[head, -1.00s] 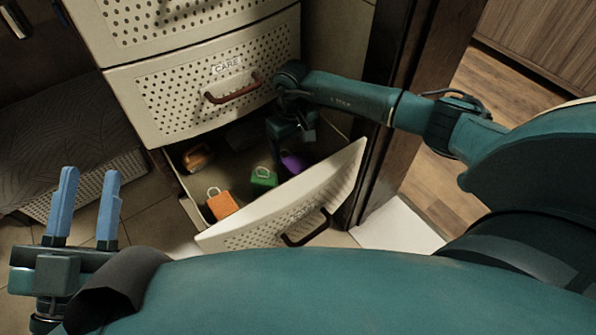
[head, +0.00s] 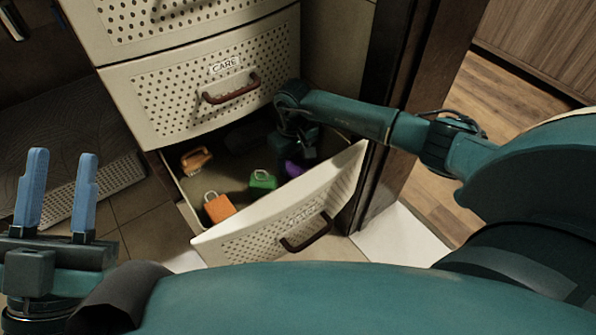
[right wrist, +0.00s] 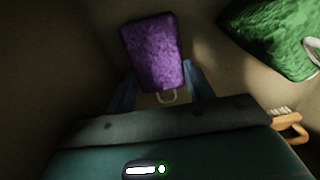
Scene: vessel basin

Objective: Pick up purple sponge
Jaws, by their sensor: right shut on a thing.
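The purple sponge (head: 293,168) is in the open bottom drawer (head: 222,246), at its right side. Most of it is hidden in the head view by my right gripper (head: 297,158), which reaches down into the drawer. In the right wrist view the purple sponge (right wrist: 153,53) lies between the two blue fingers of my right gripper (right wrist: 160,88), which are shut on it. A pale loop shows at its near end. My left gripper (head: 58,192) is open and empty at the left, its blue fingers pointing up, away from the drawer.
A green sponge (head: 262,180), an orange sponge (head: 218,207) and an orange-brown brush (head: 196,159) also lie in the drawer. The green sponge is close to the purple one. The closed drawer above (head: 190,95) overhangs the back. A dark wooden post (head: 385,130) stands at the right.

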